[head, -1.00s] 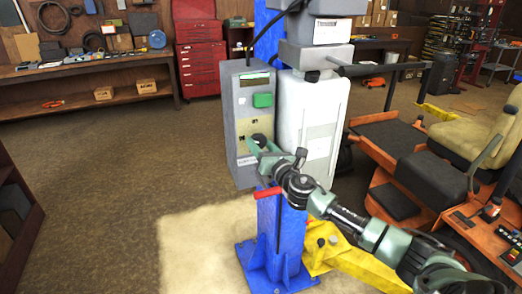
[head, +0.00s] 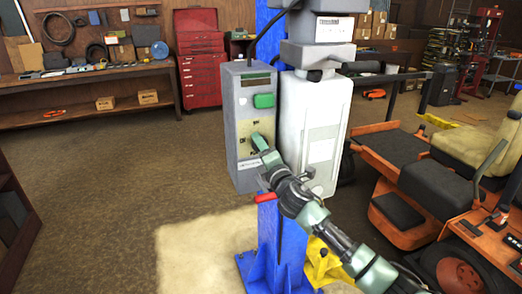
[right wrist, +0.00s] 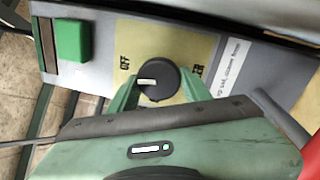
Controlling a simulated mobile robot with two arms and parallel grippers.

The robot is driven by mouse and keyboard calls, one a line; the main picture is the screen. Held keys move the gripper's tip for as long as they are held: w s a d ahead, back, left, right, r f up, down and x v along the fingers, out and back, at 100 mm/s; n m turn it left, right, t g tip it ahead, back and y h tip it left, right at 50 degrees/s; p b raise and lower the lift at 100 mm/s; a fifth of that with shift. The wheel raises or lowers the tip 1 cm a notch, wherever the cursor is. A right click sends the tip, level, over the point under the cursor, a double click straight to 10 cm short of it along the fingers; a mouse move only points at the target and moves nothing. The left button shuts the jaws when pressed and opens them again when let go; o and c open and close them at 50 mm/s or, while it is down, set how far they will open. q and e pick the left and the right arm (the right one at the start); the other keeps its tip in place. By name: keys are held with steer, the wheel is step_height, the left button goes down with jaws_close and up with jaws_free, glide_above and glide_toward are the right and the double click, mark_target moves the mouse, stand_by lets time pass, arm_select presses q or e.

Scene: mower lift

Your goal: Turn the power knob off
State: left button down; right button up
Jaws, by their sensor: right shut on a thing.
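The black round power knob (right wrist: 158,80) is on the tan plate of the grey control box (head: 243,95). In the right wrist view its white mark lies left of centre, on the side of the printed "OFF". The other label is partly covered, with only its end letters showing. My right gripper (right wrist: 158,90) has a green finger on each side of the knob and is shut on it. In the head view my right gripper (head: 258,142) reaches the box front and hides the knob. The small display on the box top (head: 256,83) looks dark. My left gripper is not in view.
A green button (head: 264,101) sits above the knob. A blue lift post (head: 268,240) and a red handle (head: 265,197) stand below and beside my right arm. An orange mower (head: 410,190) is at the right. The floor at the left is clear.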

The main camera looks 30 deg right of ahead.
steer(key=shift+r+m+h, duration=0.1)
steer(key=shift+m+h, duration=0.2)
steer(key=shift+m, duration=0.9)
steer(key=o, duration=1.3)
steer(key=b+v, duration=0.2)
steer(key=v, duration=0.6)
